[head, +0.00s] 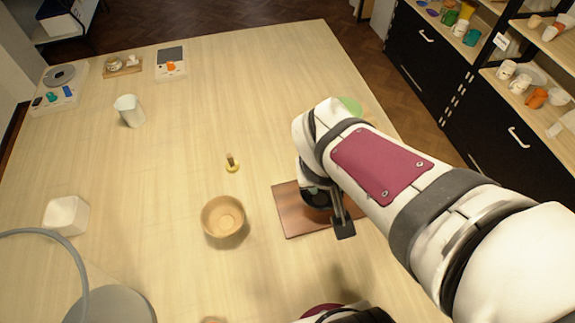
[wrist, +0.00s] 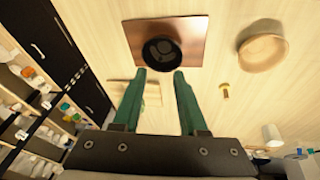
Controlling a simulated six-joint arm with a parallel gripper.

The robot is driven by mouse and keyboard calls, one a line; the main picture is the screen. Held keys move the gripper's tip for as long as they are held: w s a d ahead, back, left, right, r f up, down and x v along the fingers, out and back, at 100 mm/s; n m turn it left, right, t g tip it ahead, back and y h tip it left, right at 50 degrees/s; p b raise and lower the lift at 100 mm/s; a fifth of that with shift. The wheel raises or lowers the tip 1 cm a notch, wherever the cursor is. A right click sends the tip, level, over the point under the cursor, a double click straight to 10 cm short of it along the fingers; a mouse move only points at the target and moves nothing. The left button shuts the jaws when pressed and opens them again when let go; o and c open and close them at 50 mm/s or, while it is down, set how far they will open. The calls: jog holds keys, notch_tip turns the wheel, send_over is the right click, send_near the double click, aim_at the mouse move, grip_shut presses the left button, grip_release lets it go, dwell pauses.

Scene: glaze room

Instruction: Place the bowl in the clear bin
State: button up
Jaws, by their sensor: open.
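A tan round bowl (head: 223,218) stands upright and empty in the middle of the table; the wrist view shows it at upper right (wrist: 263,50). My gripper (wrist: 159,72) is open and empty. It is over the brown board (head: 290,222), right of the tan bowl in the head view. A dark round vessel (wrist: 161,52) sits on that board, just beyond my fingertips in the wrist view; in the head view my arm partly hides it. A small white square-sided container (head: 66,215) stands at the left; I cannot tell whether it is the clear bin.
A small yellow-based object (head: 232,165) stands behind the tan bowl. A white cup (head: 130,110) stands farther back left. Trays with small items line the far left edge. A grey cylinder (head: 110,305) and hoop are at front left. Shelves stand right. The table's far middle is clear.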

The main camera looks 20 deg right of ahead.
jog(key=s+a+m+g+y, duration=0.1)
jog(key=s+a, duration=0.1)
jog(key=s, duration=0.2)
jog(key=s+a+m+g+y, duration=0.1)
jog(key=s+a, duration=0.2)
jog(key=s+a+r+m+g+y, duration=0.1)
jog(key=s+a+y, duration=0.1)
jog(key=s+a, duration=0.1)
jog(key=shift+s+m, duration=0.3)
jog(key=shift+s, duration=0.55)
jog(key=a+f+n+g+h, duration=0.1)
jog(key=a+f+n, duration=0.1)
jog(key=a+n, duration=0.95)
jog(key=a+f+n+g+h, duration=0.1)
jog(key=a+f+n, duration=0.2)
jog(key=a+n, duration=0.85)
jog(key=s+d+f+n, duration=0.1)
jog(key=f, duration=0.4)
jog(key=s+d+f+n, duration=0.1)
jog(key=f, duration=0.4)
jog(key=s+d+f+n, duration=0.1)
jog(key=f, duration=0.4)
jog(key=shift+d+n, duration=0.35)
jog(key=shift+n, duration=0.05)
jog(key=shift+w, duration=0.1)
grip_shut()
